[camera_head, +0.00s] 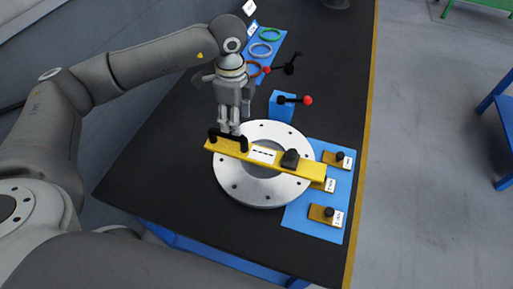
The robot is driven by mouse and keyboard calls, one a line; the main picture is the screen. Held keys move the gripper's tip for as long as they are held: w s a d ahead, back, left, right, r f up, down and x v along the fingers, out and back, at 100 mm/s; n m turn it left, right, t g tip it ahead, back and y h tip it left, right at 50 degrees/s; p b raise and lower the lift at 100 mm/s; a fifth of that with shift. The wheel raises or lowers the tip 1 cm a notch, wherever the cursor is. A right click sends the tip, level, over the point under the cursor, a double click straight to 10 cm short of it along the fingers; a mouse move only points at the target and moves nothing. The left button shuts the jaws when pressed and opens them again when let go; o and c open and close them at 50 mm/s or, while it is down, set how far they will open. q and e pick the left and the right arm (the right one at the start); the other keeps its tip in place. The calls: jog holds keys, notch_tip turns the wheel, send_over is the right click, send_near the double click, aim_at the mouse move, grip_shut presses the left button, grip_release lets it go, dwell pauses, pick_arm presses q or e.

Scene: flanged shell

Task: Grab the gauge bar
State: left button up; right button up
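The gauge bar (309,170) is a long yellow bar with a white label and a black block near its right end. It lies across the pale round flange (250,194), over its central opening. A black handle (243,143) stands on the bar's left end. My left gripper (229,131) points down at this handle, its fingertips overlapping it in the picture. Whether the fingers are closed on the handle or only beside it cannot be told. My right gripper is not in view.
A blue mat (302,221) right of the flange holds several small yellow blocks with black knobs. Behind the flange stands a blue block (281,106) with a red-knobbed lever. Coloured rings (261,50) lie on another blue mat farther back. The dark table (155,175) is bare left of the flange.

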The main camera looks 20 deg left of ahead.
aim_at(238, 139)
pick_arm(q)
notch_tip(238, 139, down, 5)
jog(key=shift+r+p, duration=0.15)
jog(key=shift+p, duration=0.3)
notch_tip(238, 139, down, 5)
jog(key=shift+w+a+r+p, duration=0.1)
jog(key=shift+w+p, duration=0.05)
jog(key=shift+p, duration=1)
jog(key=shift+f, duration=0.35)
grip_shut()
jog(key=shift+w+r, duration=0.1)
jog(key=shift+r, duration=0.05)
